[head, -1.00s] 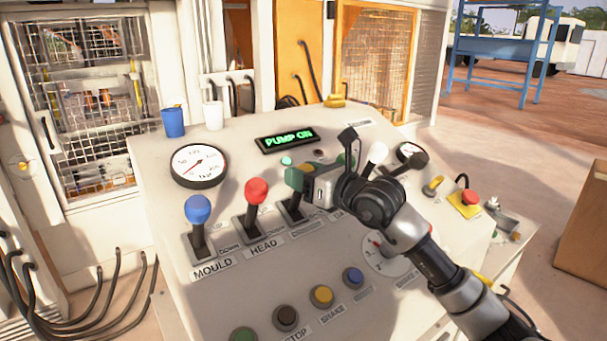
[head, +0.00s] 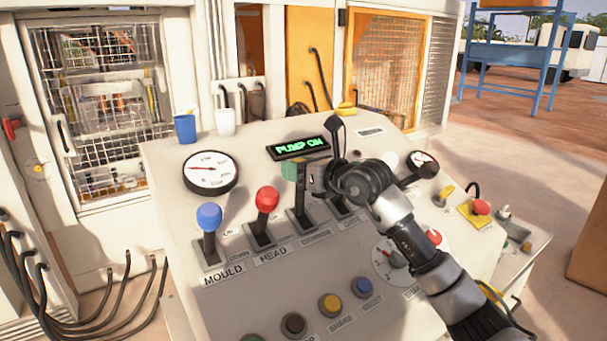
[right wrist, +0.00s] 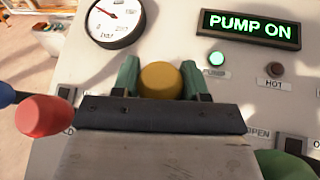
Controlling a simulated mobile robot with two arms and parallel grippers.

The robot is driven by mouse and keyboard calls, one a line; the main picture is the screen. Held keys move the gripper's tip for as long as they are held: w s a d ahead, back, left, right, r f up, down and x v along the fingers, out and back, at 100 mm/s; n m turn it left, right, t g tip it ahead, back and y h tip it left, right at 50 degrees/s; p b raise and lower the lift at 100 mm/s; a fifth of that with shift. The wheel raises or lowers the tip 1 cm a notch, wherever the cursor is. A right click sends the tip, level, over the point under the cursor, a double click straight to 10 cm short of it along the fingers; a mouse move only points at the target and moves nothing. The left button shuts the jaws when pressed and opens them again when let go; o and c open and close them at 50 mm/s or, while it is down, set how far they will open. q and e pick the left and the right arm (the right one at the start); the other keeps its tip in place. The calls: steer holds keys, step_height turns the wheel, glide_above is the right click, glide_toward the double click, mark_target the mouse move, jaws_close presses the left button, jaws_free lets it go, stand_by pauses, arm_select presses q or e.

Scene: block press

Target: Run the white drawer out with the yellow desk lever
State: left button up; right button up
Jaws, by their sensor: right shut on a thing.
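The yellow lever knob (right wrist: 160,79) shows in the right wrist view between the two green fingertips of my right gripper (right wrist: 160,84), which is shut on it. In the head view my right gripper (head: 296,171) is at the top of the third lever from the left. Its dark shaft (head: 301,207) stands up from the desk, while the knob is hidden behind the gripper. I cannot make out the white drawer in either view. My left gripper is not in view.
Blue-knobbed MOULD lever (head: 209,217) and red-knobbed HEAD lever (head: 267,199) stand left of my gripper. A white knob (head: 389,160) is to the right, close to my arm. The display (head: 298,147) reads PUMP ON. A blue cup (head: 185,128) and white cup (head: 225,122) stand on the desk's back edge.

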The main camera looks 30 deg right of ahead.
steer(key=o, duration=1.3)
steer(key=shift+w+f, duration=0.1)
steer(key=shift+w, duration=0.05)
steer(key=shift+s+d+b, duration=0.2)
steer(key=shift+s+b, duration=0.1)
steer(key=shift+s, duration=0.1)
steer(key=shift+b+v, duration=2.25)
steer(key=shift+v, duration=2.75)
